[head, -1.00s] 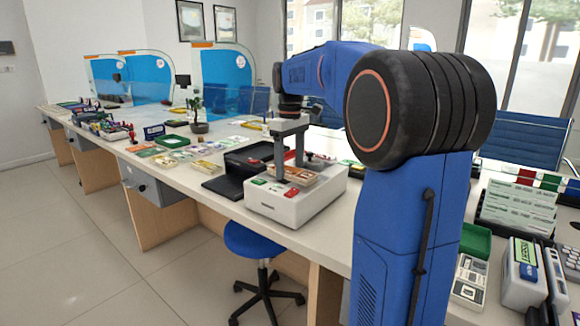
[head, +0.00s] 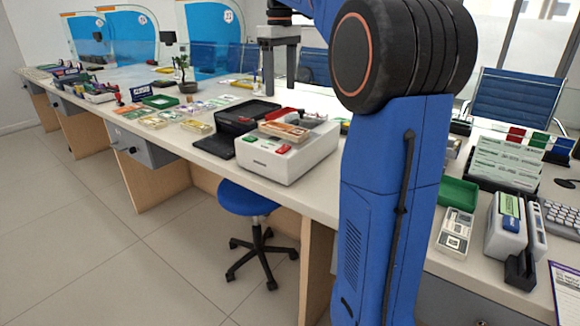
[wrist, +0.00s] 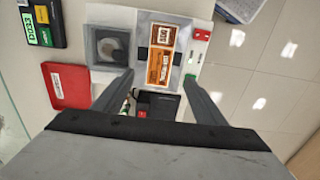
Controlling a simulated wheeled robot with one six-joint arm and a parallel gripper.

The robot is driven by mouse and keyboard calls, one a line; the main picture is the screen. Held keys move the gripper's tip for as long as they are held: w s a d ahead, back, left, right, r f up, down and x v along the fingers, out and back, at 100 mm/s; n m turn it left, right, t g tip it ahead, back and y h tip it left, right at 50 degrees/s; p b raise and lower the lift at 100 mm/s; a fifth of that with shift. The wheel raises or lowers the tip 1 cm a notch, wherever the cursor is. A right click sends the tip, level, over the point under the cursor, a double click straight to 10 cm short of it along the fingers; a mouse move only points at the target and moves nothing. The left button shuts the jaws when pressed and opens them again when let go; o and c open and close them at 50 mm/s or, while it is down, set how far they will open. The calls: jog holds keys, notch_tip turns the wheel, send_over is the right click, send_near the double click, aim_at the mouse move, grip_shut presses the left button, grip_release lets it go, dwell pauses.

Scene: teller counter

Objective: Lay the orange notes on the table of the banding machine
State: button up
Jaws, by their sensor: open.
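The orange notes (head: 284,131) lie flat as a banded stack on top of the white banding machine (head: 290,164), which has green and red buttons on its front. In the wrist view the orange notes (wrist: 161,62) rest on the grey table of the machine (wrist: 180,24). My gripper (head: 279,95) is open and empty, above the notes and apart from them. In the wrist view my gripper (wrist: 160,76) has its two fingers spread, with the notes beyond and between the tips.
A black device (head: 240,118) stands left of the machine on the counter. Further left are loose notes (head: 197,127), a green tray (head: 160,102) and a potted plant (head: 187,80). A blue stool (head: 247,197) stands in front of the counter. A red pad (wrist: 66,86) shows in the wrist view.

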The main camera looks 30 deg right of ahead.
jog(key=s+a+f+m+t, duration=0.1)
jog(key=s+a+f, duration=0.4)
jog(key=s, duration=0.3)
jog(key=s+a+f+m+t, duration=0.1)
jog(key=s+a+f, duration=0.45)
jog(key=s, duration=0.25)
jog(key=s+a+f+m+t, duration=0.1)
jog(key=s+a+f, duration=0.1)
jog(key=s+f, duration=0.5)
jog(key=s+a+f+m+t, duration=0.1)
jog(key=s+a+f, duration=0.2)
jog(key=s+f, duration=0.4)
notch_tip(320, 180, down, 3)
jog(key=shift+a+f+t, duration=0.15)
jog(key=shift+f+t, duration=0.05)
jog(key=shift+t, duration=0.2)
